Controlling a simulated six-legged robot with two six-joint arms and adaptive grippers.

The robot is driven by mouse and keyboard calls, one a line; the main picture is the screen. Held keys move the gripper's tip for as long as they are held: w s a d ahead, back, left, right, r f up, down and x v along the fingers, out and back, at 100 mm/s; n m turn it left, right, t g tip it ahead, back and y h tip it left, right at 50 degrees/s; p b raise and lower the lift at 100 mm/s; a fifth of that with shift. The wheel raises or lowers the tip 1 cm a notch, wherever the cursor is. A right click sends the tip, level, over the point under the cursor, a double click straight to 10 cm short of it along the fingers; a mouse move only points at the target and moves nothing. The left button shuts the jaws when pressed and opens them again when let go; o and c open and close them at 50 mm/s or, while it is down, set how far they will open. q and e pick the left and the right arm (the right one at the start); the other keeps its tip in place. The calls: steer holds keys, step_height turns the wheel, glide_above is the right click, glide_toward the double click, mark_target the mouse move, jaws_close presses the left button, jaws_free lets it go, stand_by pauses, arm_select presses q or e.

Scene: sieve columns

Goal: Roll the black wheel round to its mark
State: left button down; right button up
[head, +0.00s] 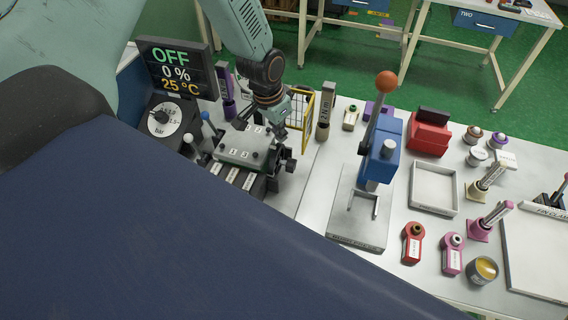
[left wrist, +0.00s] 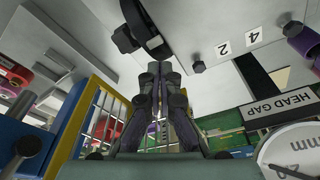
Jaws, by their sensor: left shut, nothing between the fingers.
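The black wheel (left wrist: 137,18) shows at the top of the left wrist view, on the side of a grey block with a numbered plate. In the head view the wheel (head: 281,153) is small, at the right side of that block. My left gripper (left wrist: 159,68) is shut and empty, its fingertips pointing at the wheel's rim area. I cannot tell whether they touch it. In the head view the left gripper (head: 241,124) hangs over the far side of the block. The wheel's mark is not discernible. My right gripper is not in view.
A yellow wire rack (head: 300,108) stands behind the block. A display (head: 176,68) reading OFF and a dial (head: 164,119) stand to its left. A blue press (head: 381,152) with an orange-knobbed lever is at the right. A HEAD GAP label (left wrist: 283,106) shows in the left wrist view.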

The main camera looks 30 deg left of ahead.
mark_target(275, 158)
arm_select(q)
steer(key=shift+s+f, duration=0.15)
steer(key=shift+f, duration=0.05)
steer(key=shift+f+b, duration=0.25)
steer(key=shift+b, duration=0.1)
steer(key=shift+s+d+r+p, duration=0.1)
steer(key=shift+r+p, duration=0.1)
steer(key=shift+p, duration=0.2)
steer(key=shift+p, duration=0.35)
steer(key=shift+s+d+r+p, duration=0.15)
steer(key=shift+s+p, duration=0.2)
steer(key=shift+p, duration=0.25)
stand_by(0.4)
steer(key=shift+s+d+r+p, duration=0.15)
steer(key=shift+s+p, duration=1)
steer(key=shift+p, duration=1.95)
stand_by(0.6)
steer(key=shift+s+d+f+p, duration=0.15)
steer(key=shift+s+f+p, duration=0.05)
steer(key=shift+s+p, duration=0.3)
stand_by(0.4)
steer(key=shift+s+d+f, duration=0.1)
steer(key=shift+s+f, duration=0.15)
steer(key=shift+s, duration=0.15)
stand_by(0.7)
